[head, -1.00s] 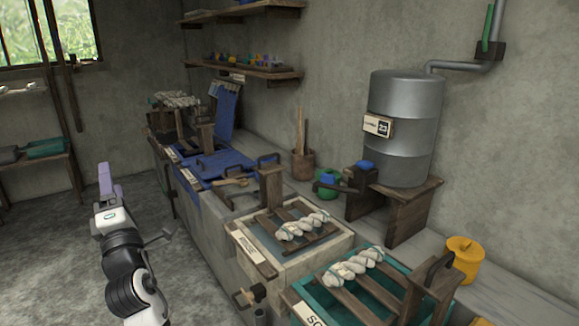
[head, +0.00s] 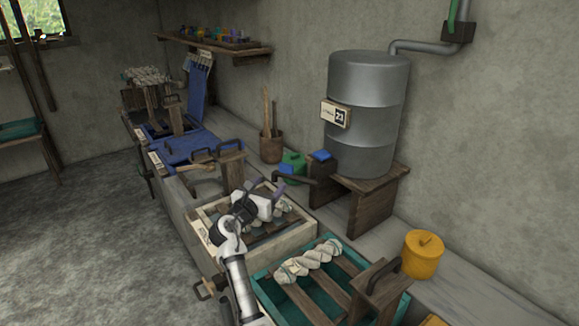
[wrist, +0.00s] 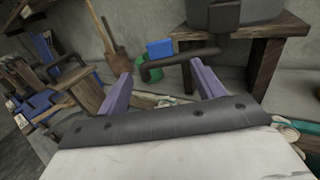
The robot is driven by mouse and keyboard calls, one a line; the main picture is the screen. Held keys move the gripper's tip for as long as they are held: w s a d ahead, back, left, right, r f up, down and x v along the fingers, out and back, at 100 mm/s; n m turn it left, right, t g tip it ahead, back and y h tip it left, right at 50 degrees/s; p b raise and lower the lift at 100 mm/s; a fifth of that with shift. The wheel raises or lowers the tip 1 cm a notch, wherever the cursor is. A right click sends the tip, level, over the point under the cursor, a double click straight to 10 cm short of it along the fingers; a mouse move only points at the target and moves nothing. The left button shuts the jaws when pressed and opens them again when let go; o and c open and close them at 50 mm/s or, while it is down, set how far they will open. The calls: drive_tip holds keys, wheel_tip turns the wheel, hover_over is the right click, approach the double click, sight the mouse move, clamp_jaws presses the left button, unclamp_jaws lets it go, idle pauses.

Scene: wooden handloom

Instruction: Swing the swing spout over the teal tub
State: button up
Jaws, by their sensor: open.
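The dark swing spout (head: 294,179) comes out low by the grey drum and points left over the ledge behind the cream tub. My gripper (head: 266,187) has purple fingers, is open and empty, and is above the cream tub, short of the spout. Contact is not visible.
The grey drum (head: 366,115) stands on a wooden stand (head: 377,208). A green can (head: 293,163) and a brown pot (head: 271,148) are behind the spout. The cream tub (head: 222,257) lies under my arm. A yellow canister (head: 423,254) stands on the ledge, right of the teal tub.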

sight(285, 167)
drive_tip(key=b+x, duration=0.7)
drive_tip(key=x, duration=0.4)
drive_tip(key=shift+f, duration=0.2)
drive_tip(key=shift+w+d+r+b, duration=0.2)
drive_tip(key=shift+w+d+b, duration=0.15)
drive_tip(key=shift+w+b, duration=0.4)
drive_tip(key=shift+c, duration=0.5)
drive_tip(key=c, duration=1.3)
